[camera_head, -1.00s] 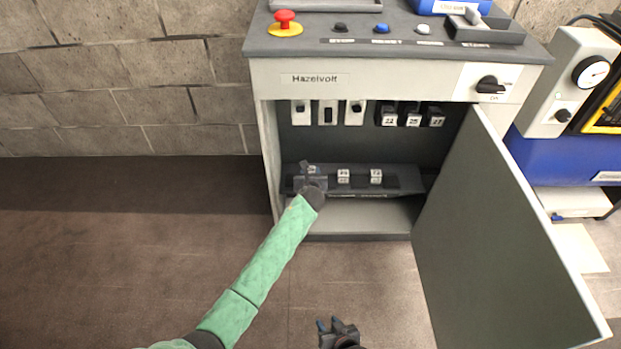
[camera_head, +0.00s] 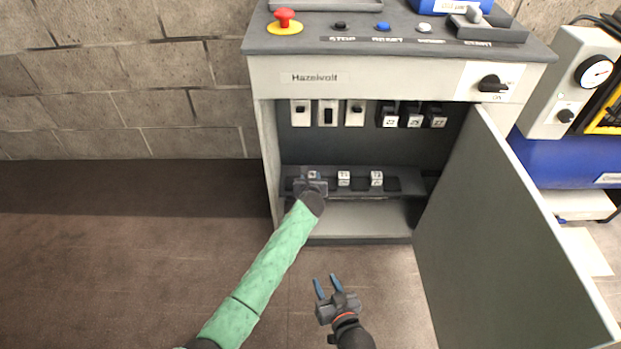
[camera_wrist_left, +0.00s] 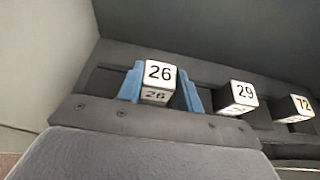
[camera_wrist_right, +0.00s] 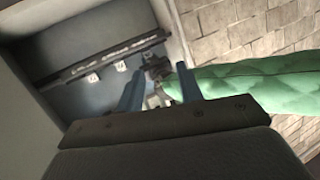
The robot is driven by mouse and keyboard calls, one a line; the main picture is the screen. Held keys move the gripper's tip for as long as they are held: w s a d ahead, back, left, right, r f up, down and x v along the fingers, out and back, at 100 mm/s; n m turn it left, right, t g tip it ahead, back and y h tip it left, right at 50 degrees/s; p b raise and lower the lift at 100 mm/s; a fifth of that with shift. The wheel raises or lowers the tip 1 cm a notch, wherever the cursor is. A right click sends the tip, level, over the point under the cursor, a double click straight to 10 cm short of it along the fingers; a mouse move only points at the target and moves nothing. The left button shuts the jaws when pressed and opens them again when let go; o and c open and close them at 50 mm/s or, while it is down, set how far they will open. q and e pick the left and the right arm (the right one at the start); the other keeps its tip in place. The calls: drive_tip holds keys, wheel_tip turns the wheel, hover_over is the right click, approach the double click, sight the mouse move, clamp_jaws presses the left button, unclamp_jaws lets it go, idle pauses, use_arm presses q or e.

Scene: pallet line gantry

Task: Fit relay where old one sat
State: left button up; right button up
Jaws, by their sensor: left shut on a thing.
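My left gripper (camera_head: 313,177) is inside the open cabinet (camera_head: 300,68), at the left end of the lower rack (camera_head: 408,178). In the left wrist view its blue fingers (camera_wrist_left: 160,88) are shut on a white-faced relay marked 26 (camera_wrist_left: 159,73). The relay stands at the rack; whether it is clear of its seat cannot be told. Relays marked 29 (camera_wrist_left: 240,95) and 72 (camera_wrist_left: 296,107) stand to its right. Three dark relays with white labels (camera_head: 413,116) hang in the upper row. My right gripper (camera_head: 328,282) is open and empty, in front of the cabinet.
The cabinet door (camera_head: 505,225) stands open to the right. Switch modules (camera_head: 328,113) fill the upper left row. A rotary knob (camera_head: 490,84), a red stop button (camera_head: 285,18) and several buttons are above. A gauge box (camera_head: 570,80) stands right. Floor before the cabinet is clear.

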use_arm(q)
drive_tip(key=shift+f, duration=0.15)
drive_tip(key=o, duration=1.1)
drive_tip(key=shift+c, duration=0.2)
